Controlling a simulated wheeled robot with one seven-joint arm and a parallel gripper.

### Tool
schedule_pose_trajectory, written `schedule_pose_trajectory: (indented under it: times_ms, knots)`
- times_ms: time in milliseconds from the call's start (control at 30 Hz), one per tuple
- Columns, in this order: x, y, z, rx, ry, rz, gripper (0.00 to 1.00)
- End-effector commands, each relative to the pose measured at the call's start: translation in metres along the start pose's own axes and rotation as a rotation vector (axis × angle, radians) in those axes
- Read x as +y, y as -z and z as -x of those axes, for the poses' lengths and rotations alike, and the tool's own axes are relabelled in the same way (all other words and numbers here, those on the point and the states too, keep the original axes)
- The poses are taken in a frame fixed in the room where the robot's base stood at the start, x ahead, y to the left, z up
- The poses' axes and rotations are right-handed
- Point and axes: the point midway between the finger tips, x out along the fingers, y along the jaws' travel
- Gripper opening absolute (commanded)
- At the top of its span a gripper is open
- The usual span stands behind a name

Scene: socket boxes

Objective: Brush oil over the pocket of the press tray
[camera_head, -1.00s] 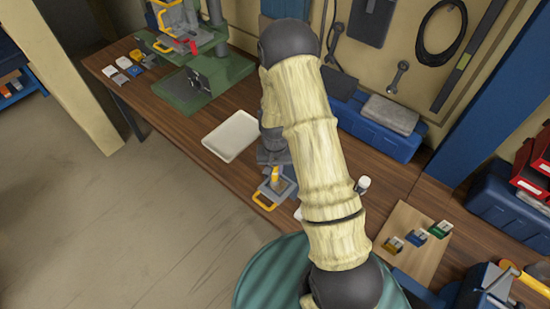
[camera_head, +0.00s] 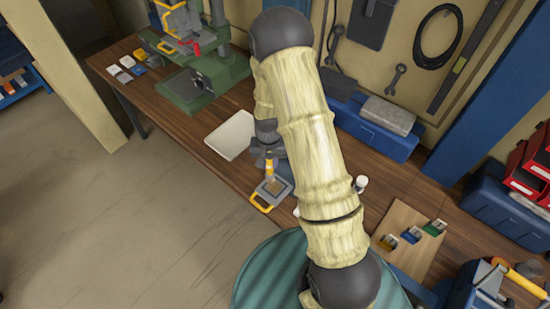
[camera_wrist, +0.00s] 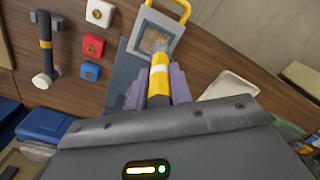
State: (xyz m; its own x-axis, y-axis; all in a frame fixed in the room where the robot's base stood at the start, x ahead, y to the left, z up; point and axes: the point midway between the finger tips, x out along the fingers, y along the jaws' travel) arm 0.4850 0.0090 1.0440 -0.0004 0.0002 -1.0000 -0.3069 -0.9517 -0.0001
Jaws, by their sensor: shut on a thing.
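The press tray (camera_head: 284,196) is a grey plate with a yellow loop handle near the front edge of the bench. Its square tan pocket (camera_wrist: 153,40) shows in the wrist view. My gripper (camera_wrist: 160,88) is shut on the brush (camera_wrist: 160,72), which has a dark handle with yellow and white bands. The brush (camera_head: 269,167) points down at the tray, its lower end at the pocket's edge in the wrist view. I cannot tell whether its tip touches the tray. In the head view my arm hides part of the gripper.
A white shallow tray (camera_head: 233,135) lies beside the press tray. A green press (camera_head: 195,88) stands at the far left. White, red (camera_wrist: 93,45) and blue blocks and a black-handled tool (camera_wrist: 45,50) lie on the bench in the wrist view. Blue boxes (camera_head: 375,130) line the back.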

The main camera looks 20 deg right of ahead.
Motion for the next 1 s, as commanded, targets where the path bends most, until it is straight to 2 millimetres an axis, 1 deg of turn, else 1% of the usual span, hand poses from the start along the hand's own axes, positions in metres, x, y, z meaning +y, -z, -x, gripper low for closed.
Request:
schedule_pose_trajectory:
  times_ms: [33,100,300,867,1000]
  knots:
    - [0.000,0.000,0.008,0.001,0.000,0.000,0.00]
    - [0.000,0.000,0.014,0.001,0.000,0.000,0.00]
    - [0.000,0.000,0.023,0.001,0.000,0.000,0.00]
    - [0.001,0.000,0.022,0.000,-0.001,0.000,0.00]
    - [0.001,0.000,0.018,-0.001,-0.001,0.010,0.00]
